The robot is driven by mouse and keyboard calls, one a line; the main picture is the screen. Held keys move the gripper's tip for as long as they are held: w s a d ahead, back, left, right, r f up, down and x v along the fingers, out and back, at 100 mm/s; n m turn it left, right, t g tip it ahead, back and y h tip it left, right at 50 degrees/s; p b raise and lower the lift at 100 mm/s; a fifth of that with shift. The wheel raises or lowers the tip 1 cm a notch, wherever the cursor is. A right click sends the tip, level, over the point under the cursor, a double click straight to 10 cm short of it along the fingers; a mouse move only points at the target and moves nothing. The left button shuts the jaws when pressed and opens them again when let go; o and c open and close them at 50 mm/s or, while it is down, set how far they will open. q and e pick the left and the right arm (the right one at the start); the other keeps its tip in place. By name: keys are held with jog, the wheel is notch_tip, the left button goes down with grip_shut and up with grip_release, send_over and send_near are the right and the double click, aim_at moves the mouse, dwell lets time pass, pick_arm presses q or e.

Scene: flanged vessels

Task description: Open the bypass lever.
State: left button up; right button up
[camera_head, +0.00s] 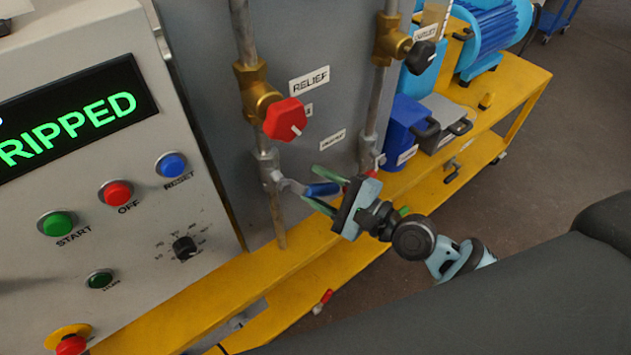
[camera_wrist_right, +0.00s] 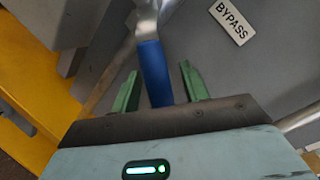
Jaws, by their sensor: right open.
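The bypass lever has a blue grip (camera_head: 322,189) on a metal arm and sticks out to the right from a valve on the grey pipe at the panel. In the right wrist view its blue grip (camera_wrist_right: 155,72) points down toward my palm. My right gripper (camera_head: 320,187) is open around the grip, its green fingers on either side. In the wrist view the right gripper (camera_wrist_right: 160,88) shows a gap between the grip and each finger. A BYPASS label (camera_wrist_right: 230,22) is on the grey panel beside it. My left gripper is not in view.
A red RELIEF knob (camera_head: 285,119) sits above the lever and a black knob (camera_head: 420,57) at upper right. A second vertical pipe (camera_head: 372,105) stands behind my gripper. The control cabinet (camera_head: 130,150) with "RIPPED" legible is at left. A yellow bench frame (camera_head: 215,302) runs below.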

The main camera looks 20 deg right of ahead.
jog(key=shift+w+a, duration=0.45)
grip_shut()
